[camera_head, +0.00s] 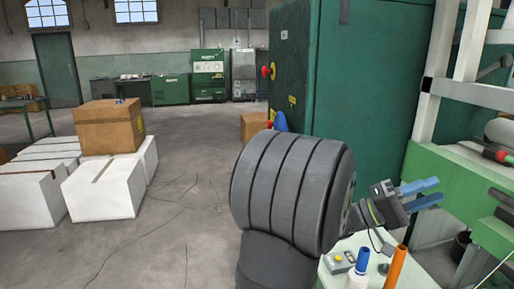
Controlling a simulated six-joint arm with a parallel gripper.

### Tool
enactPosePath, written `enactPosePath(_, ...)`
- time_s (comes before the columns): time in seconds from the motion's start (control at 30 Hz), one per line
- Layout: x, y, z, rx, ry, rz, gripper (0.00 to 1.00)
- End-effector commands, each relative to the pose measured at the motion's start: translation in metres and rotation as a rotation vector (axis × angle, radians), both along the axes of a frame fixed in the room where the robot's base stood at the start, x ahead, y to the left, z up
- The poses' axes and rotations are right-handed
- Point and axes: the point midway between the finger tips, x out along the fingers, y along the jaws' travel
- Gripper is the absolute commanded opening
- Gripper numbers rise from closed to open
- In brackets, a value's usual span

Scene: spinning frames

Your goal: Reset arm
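My gripper (438,192) is at the right of the head view, at the end of my large grey arm. Its two blue fingers point right, toward the green machine frame (440,172). The fingers are apart with a gap between them, and no object shows in the gap. My arm fills the lower middle of the view and hides part of the floor and of the table behind it.
A bobbin with a blue top (357,276) and an orange bobbin (396,267) stand below my gripper on a pale table. A tall green cabinet (375,90) stands behind my arm. White boxes (105,187) and a cardboard box (108,127) are left. Open floor (190,210) lies between.

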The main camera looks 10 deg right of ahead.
Motion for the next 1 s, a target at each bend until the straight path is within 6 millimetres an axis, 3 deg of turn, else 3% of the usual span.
enactPosePath(0.2,0.0,-0.032,0.0,0.0,-0.001,-0.001,0.35)
enactPosePath(0.4,-0.004,-0.041,0.006,0.0,0.0,0.001,0.35)
enactPosePath(0.77,-0.004,-0.041,0.006,0.001,0.0,0.002,0.35)
enactPosePath(1.0,0.001,-0.018,0.0,0.0,-0.001,0.004,0.35)
